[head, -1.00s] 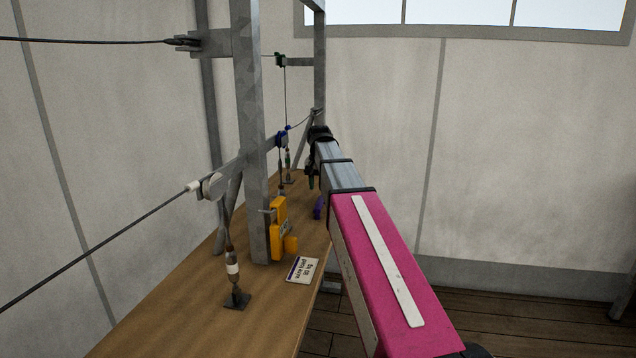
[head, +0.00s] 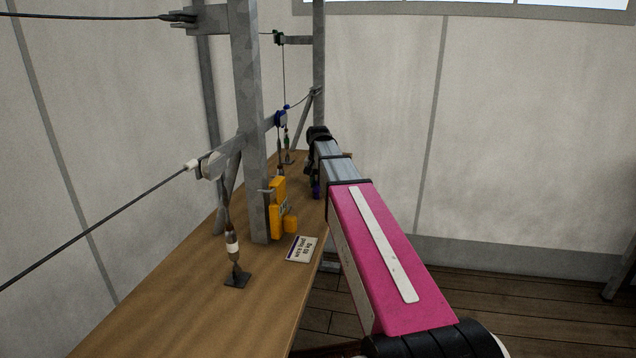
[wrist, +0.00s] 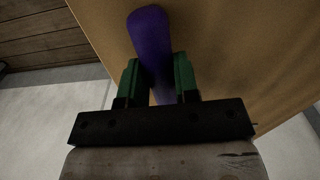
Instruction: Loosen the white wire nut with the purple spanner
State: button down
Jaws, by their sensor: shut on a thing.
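My gripper (wrist: 157,80) has green fingers shut on the purple spanner (wrist: 151,40). The spanner's rounded purple end sticks out past the fingers over the wooden bench. In the head view only a small bit of purple (head: 316,190) shows beside my arm, and the spanner's jaw end cannot be made out. A turnbuckle with a white band (head: 232,245) stands on a dark foot plate near the front of the bench, below a pale pulley. The nut itself is too small to tell apart. My gripper is well behind this turnbuckle, at the bench's right edge.
A grey steel post (head: 250,130) rises from the bench (head: 190,310). A yellow device (head: 278,208) is on the post, with a label card (head: 302,249) in front. The bench front is clear.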

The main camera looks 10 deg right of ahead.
jog(key=shift+r, duration=2.45)
